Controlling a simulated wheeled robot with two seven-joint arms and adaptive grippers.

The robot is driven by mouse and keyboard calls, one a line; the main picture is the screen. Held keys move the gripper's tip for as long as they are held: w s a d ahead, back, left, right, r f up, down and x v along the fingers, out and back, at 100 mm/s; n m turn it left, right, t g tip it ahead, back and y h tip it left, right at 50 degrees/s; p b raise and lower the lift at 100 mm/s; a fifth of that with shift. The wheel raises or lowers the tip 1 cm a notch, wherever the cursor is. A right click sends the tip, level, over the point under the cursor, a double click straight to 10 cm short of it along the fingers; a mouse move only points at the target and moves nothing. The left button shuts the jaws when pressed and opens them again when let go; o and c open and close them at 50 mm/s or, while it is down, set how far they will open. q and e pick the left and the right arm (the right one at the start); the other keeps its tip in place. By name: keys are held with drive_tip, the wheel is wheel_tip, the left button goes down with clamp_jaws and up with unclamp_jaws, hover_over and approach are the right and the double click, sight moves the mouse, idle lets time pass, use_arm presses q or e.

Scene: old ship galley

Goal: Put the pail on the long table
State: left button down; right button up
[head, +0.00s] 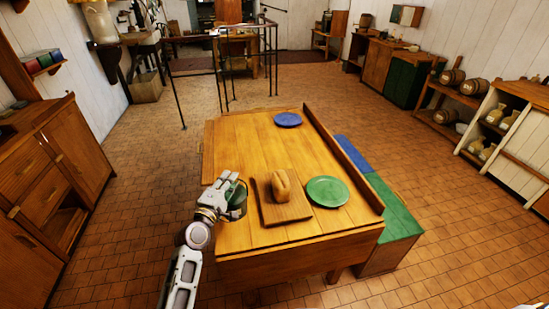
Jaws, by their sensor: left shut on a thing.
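The long wooden table (245,143) stands in the middle of the head view, with a raised board along its right side. My left gripper (232,190) is over the table's near left part. It is shut on a small dark green pail (238,205), which is partly hidden by the fingers. The pail is at the table's left side, left of the cutting board. I cannot tell whether its bottom touches the tabletop. My right gripper is not in view.
A cutting board (268,213) with a bread loaf (281,190), a green plate (327,191) and a blue plate (288,119) are on the table. A green and blue bench (393,214) runs along its right side. The tabletop's far left half is clear.

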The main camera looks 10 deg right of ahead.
use_arm(q)
drive_tip(key=shift+w+d+r+m+g+h, duration=0.2)
drive_tip(key=shift+d+r, duration=0.1)
drive_tip(key=shift+d, duration=0.15)
drive_tip(key=shift+w+d+r+m+g+h, duration=0.1)
drive_tip(key=shift+w+d+r+h, duration=0.15)
drive_tip(key=shift+d, duration=0.2)
drive_tip(key=shift+s, duration=0.1)
